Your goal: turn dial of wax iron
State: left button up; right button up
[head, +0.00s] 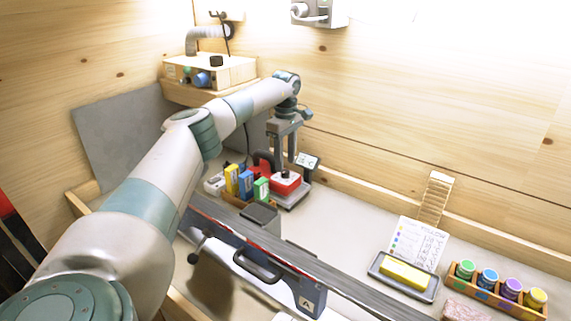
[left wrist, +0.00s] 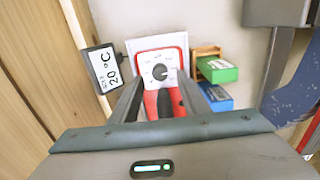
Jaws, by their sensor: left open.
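The wax iron (head: 284,188) is red and stands on a pale base at the back of the bench, left of the middle in the head view. In the left wrist view the wax iron (left wrist: 174,101) shows a white face with marks around a dark dial (left wrist: 160,72). My left gripper (head: 285,160) points down just above the iron. It is open and empty; its fingers (left wrist: 159,92) lie to either side of the lower part of the iron in the left wrist view, with the dial beyond the tips. Contact cannot be told. My right gripper is out of view.
A small display (left wrist: 105,70) reading 20 °C stands beside the iron. Green (left wrist: 217,70) and blue (left wrist: 215,97) wax blocks sit close on its other side. A ski (head: 330,272) runs across the front.

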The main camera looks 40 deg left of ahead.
aim_at(285, 171)
pick_arm(q)
jog(key=shift+f+p, duration=0.4)
jog(key=shift+f, duration=1.25)
jog(key=shift+c, duration=0.7)
grip_shut()
